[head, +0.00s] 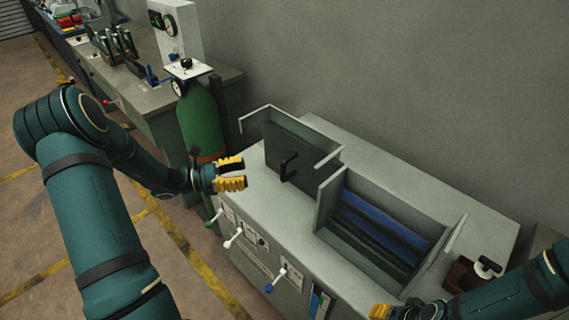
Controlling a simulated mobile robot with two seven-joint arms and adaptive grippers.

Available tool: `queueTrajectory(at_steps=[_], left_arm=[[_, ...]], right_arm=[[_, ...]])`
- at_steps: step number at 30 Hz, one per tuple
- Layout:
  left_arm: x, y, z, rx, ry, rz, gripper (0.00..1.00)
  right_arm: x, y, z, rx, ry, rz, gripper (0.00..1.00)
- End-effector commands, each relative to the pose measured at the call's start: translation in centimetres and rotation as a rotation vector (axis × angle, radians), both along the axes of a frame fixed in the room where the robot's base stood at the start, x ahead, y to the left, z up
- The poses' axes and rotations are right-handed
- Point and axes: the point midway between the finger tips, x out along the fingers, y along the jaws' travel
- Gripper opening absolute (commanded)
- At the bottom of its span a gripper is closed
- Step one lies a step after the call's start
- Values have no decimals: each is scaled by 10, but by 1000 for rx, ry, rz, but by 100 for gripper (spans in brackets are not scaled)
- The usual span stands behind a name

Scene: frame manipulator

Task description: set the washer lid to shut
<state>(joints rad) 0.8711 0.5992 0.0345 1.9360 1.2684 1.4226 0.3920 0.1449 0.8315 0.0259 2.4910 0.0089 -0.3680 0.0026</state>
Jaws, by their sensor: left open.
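The washer (300,215) is a pale grey bench-like machine against the wall. Its right-hand bay (385,240) is open at the top and shows blue and dark bars inside. To the left of that bay, a dark grey panel with a black handle (289,166) stands between pale brackets; I take it for the lid, but its exact hinge line is unclear. My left gripper (238,174), with yellow fingertips, is open and empty, left of the handle and apart from it. My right gripper (383,312) is at the bottom edge, partly cut off, in front of the washer; its jaws are unclear.
A green cylinder (201,120) with a gauge panel stands left of the washer, behind my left gripper. Small levers (233,238) stick out from the washer's front. A workbench (135,90) is at the back left. A small brown and white item (478,270) sits at the right.

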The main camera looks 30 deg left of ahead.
Motion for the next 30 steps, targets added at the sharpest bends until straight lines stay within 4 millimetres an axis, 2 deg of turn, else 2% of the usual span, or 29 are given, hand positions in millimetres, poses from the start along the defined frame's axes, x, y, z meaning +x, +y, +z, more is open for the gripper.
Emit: queueTrajectory(at_steps=[9,15,21,30], left_arm=[[38,-52,0,0,1,-5,48],[57,-77,0,2,0,-4,48],[67,-90,0,2,0,-3,48],[69,-92,0,3,1,-2,48]], right_arm=[[0,0,5,1,0,0,41],[0,0,6,1,0,0,41],[0,0,7,1,0,0,41],[0,0,7,1,0,0,41]])
